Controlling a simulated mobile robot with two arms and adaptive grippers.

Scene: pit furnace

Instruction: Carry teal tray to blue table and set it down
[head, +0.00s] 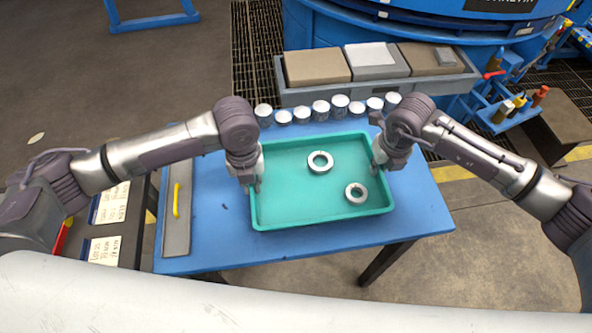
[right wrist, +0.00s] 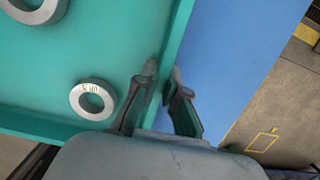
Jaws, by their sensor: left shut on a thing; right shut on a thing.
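The teal tray (head: 290,205) is over the blue table (head: 425,215) in the head view; I cannot tell whether its base touches the tabletop. Two metal rings lie in it, one (head: 320,162) near the middle and one (head: 356,193) towards the front right. My left gripper (head: 256,187) is shut on the tray's left wall. My right gripper (head: 376,170) is shut on its right wall. In the right wrist view, the fingers (right wrist: 160,95) straddle the tray's wall (right wrist: 178,40), with the blue tabletop (right wrist: 225,60) beyond it.
Several metal cylinders (head: 321,110) stand in a row behind the tray. A grey trough (head: 375,80) with blocks lies further back, before a large blue furnace body (head: 400,25). A grey plate with a yellow handle (head: 176,200) lies at the table's left end.

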